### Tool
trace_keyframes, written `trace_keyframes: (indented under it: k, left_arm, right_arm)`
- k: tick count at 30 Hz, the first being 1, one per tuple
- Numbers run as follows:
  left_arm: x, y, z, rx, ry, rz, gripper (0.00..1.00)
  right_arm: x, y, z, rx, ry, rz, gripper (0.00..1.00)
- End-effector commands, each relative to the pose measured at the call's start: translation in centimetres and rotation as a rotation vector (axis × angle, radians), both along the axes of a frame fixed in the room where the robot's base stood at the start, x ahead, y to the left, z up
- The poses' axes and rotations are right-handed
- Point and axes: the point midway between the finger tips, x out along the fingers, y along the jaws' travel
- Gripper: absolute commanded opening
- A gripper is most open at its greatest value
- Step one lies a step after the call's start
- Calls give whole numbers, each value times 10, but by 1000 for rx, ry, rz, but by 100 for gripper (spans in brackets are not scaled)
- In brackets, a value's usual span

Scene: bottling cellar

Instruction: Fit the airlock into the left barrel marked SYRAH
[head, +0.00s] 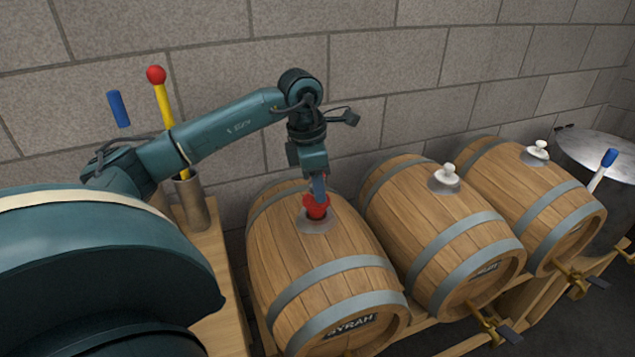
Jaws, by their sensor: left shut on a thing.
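The left barrel (322,270) lies on its side on a wooden rack, with a dark SYRAH plate on its front end. A round grey metal plate (316,224) sits on top of it. My left gripper (317,194) points straight down over this plate and is shut on a red piece, which I take to be the airlock (316,208). The airlock is upright at the plate; I cannot tell whether it is seated in the hole or just above it. The fingers hide its upper part. My right gripper is not in view.
Two more barrels, the middle one (432,225) and the right one (530,195), stand close by with white stoppers on top. A metal holder (192,203) with a red-knobbed yellow rod stands on a wooden surface at left. A stone wall is behind.

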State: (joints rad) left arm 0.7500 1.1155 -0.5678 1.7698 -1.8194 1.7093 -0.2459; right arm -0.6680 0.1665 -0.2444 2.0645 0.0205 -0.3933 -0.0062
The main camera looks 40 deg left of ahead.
Motion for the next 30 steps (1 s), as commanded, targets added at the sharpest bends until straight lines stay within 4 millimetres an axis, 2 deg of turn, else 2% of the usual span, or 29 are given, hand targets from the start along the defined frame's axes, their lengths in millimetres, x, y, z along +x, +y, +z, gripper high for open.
trace_keyframes:
  k: [18,30]
  left_arm:
    - [0,0,-1,0,0,0,8]
    - [0,0,-8,0,0,0,8]
  right_arm:
    - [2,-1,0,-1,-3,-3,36]
    - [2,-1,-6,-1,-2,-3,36]
